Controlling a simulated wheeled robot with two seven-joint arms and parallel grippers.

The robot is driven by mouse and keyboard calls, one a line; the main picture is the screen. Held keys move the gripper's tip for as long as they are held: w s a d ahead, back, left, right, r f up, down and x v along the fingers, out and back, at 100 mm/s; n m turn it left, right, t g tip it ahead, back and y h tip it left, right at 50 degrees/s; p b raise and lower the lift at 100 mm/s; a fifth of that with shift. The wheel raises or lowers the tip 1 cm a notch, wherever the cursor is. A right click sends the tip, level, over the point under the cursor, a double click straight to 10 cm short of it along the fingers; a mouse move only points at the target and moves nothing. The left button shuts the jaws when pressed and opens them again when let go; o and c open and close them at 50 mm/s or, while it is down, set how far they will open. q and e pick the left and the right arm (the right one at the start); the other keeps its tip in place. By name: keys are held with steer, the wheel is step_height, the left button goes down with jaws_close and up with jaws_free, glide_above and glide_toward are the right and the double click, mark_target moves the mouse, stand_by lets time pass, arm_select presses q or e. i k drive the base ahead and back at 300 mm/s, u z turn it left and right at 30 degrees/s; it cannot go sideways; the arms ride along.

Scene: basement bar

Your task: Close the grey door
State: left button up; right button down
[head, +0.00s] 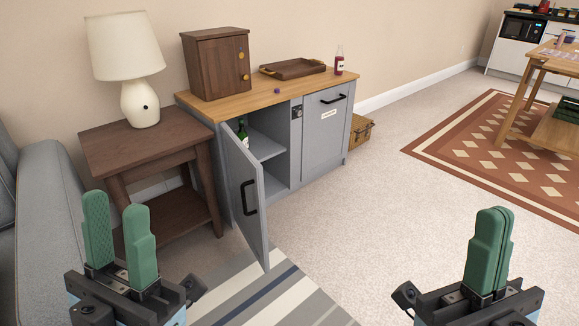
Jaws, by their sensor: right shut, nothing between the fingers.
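The grey door (244,196) hangs on the left side of the grey cabinet (324,140) and stands wide open, swung out toward me. It has a black bar handle (250,197) on the face turned to the left. Behind it the cabinet's inside shows a shelf (264,146) and a green bottle (243,134). My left gripper (119,240) is open and empty at the lower left, apart from the door. My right gripper (488,245) is shut with nothing in it at the lower right, well away from the door.
A brown side table (142,142) with a lamp (127,60) stands left of the cabinet, beside a grey sofa (52,215). A wooden box (217,63), a tray (292,68) and a bottle (339,62) stand on the cabinet.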

mark_target(245, 176)
steer(key=z, duration=0.45)
steer(key=i, duration=1)
steer(key=u, duration=2.35)
